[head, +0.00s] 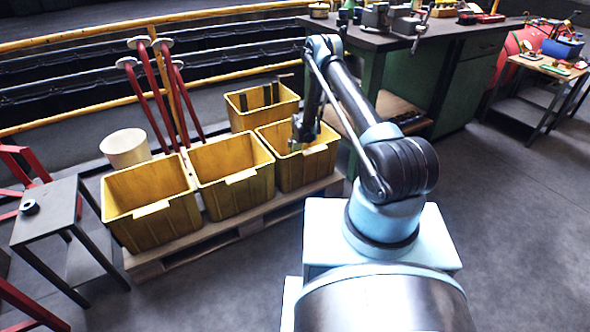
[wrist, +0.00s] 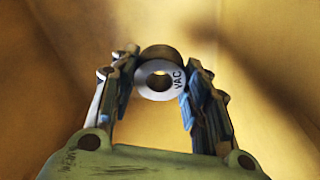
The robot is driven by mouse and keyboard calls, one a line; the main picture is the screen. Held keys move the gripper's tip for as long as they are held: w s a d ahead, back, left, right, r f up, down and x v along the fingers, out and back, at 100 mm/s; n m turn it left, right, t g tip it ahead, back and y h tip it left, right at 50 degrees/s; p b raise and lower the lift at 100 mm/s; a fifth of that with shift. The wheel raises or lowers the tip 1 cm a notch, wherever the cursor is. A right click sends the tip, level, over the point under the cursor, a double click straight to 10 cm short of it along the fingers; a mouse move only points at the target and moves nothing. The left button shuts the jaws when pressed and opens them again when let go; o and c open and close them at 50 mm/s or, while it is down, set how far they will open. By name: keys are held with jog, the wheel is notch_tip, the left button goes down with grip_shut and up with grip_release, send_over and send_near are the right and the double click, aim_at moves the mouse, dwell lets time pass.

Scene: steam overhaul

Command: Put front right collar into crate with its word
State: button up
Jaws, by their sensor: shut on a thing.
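My gripper (wrist: 158,85) is shut on a collar (wrist: 175,92), a short grey ring with a round hole and the letters VAC on its face. The collar sits between the two fingertips. In the head view my gripper (head: 297,143) is at the right-hand front yellow crate (head: 318,168), at or just inside its opening; the collar cannot be made out there. Yellow walls fill the wrist view around the gripper. The crate's pale front tag (head: 315,149) is too small to read.
Two more yellow crates, middle (head: 238,195) and left (head: 160,225), stand in the row on a pallet (head: 225,235), another (head: 240,115) behind. A dark ring (head: 29,207) lies on a small table (head: 45,220) at left. A green workbench (head: 440,95) stands at right.

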jog(key=shift+f, duration=2.15)
jog(key=o, duration=1.4)
jog(key=shift+o, duration=0.2)
jog(key=shift+r, duration=0.1)
jog(key=r, duration=0.4)
jog(key=d+r, duration=0.1)
jog(key=r, duration=0.7)
jog(key=shift+w+d, duration=0.15)
jog(key=shift+d, duration=0.1)
